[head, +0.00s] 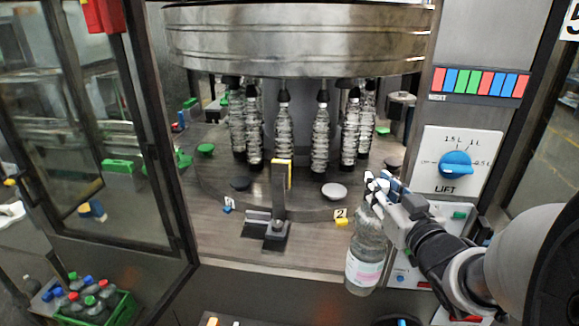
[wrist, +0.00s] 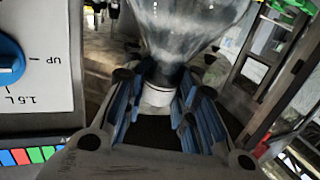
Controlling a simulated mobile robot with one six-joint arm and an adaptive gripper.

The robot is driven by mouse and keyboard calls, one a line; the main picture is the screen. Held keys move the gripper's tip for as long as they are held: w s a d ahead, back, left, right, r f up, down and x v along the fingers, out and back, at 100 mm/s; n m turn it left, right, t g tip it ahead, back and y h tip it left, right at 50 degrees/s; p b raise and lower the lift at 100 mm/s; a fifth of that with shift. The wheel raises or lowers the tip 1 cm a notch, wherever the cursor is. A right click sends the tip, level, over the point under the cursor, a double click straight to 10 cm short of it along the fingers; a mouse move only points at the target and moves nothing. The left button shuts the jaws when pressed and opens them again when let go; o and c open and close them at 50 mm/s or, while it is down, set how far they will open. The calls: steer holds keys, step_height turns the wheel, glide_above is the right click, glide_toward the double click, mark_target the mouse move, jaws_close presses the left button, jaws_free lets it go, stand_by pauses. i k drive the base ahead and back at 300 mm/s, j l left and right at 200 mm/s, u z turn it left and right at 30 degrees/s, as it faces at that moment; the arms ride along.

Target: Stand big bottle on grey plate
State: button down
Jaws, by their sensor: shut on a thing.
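The big bottle (head: 365,255) is clear plastic with a pink-and-white label, and it hangs roughly upright in front of the machine table's front edge. My gripper (head: 378,185) is shut on its neck at the top. In the wrist view the blue-padded fingers of my gripper (wrist: 165,105) lie on both sides of the white neck end, and the clear bottle body (wrist: 185,25) extends beyond them. The grey plate (head: 334,191) is a light, round, empty disc on the table, left of my gripper and higher in the picture than the bottle body.
A post with a yellow face (head: 280,190) rises left of the grey plate. A yellow block (head: 341,222) lies near marker 2. The lift panel (head: 435,145) is at right, a bottle crate (head: 120,312) lower left.

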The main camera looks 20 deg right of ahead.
mark_target(334, 189)
steer(key=i+l, duration=0.1)
steer(key=i, duration=0.4)
steer(key=i+l, duration=0.1)
steer(key=i, duration=0.4)
